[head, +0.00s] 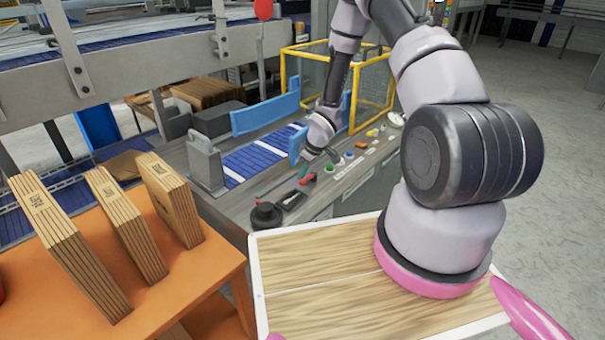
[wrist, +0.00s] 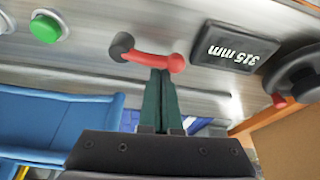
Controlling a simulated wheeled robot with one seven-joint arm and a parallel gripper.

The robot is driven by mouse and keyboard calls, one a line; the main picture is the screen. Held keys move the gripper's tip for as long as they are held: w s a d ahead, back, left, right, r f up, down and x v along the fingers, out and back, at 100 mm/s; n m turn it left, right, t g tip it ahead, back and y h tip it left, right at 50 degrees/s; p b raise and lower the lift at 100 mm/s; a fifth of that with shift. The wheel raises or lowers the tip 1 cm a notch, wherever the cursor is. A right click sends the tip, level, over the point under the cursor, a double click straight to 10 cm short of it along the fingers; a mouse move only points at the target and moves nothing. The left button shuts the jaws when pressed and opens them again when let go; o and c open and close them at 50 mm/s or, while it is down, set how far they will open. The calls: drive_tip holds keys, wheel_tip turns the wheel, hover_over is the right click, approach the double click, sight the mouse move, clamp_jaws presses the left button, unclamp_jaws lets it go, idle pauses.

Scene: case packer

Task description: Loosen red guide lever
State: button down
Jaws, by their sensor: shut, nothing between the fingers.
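The red guide lever (wrist: 150,57) lies across the top middle of the wrist view, with a dark pivot at its left end and a round red knob at its right end. In the head view the lever (head: 308,179) is small, on the machine's control ledge. My gripper (wrist: 161,74) has dark green fingers pressed together, with nothing between them. Its tips reach the lever's lower edge, just left of the knob; I cannot tell whether they touch. In the head view my gripper (head: 303,171) points down beside the lever and partly hides that area.
A display reading 315 mm (wrist: 232,47) and a black handwheel (wrist: 298,76) sit right of the lever. A green button (wrist: 46,27) is at left. Blue guide plates (head: 265,113) and a yellow-framed guard (head: 372,85) stand nearby. Flat cartons (head: 170,199) stand on an orange table.

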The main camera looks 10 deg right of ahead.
drive_tip(key=n, duration=0.1)
drive_tip(key=s+d+n+g+y, duration=0.1)
drive_tip(key=n, duration=0.3)
drive_tip(key=shift+s+d+g, duration=0.3)
drive_tip(key=shift+s+d, duration=0.05)
drive_tip(key=shift+s, duration=0.05)
drive_tip(key=n, duration=0.2)
drive_tip(key=d+n+g, duration=0.1)
drive_tip(key=n, duration=0.1)
drive_tip(key=shift+s+d, duration=0.2)
drive_tip(key=shift+s, duration=0.15)
drive_tip(key=shift+s+d+n, duration=0.1)
drive_tip(key=shift+d+n, duration=0.05)
drive_tip(key=shift+n, duration=0.25)
drive_tip(key=shift+d, duration=1)
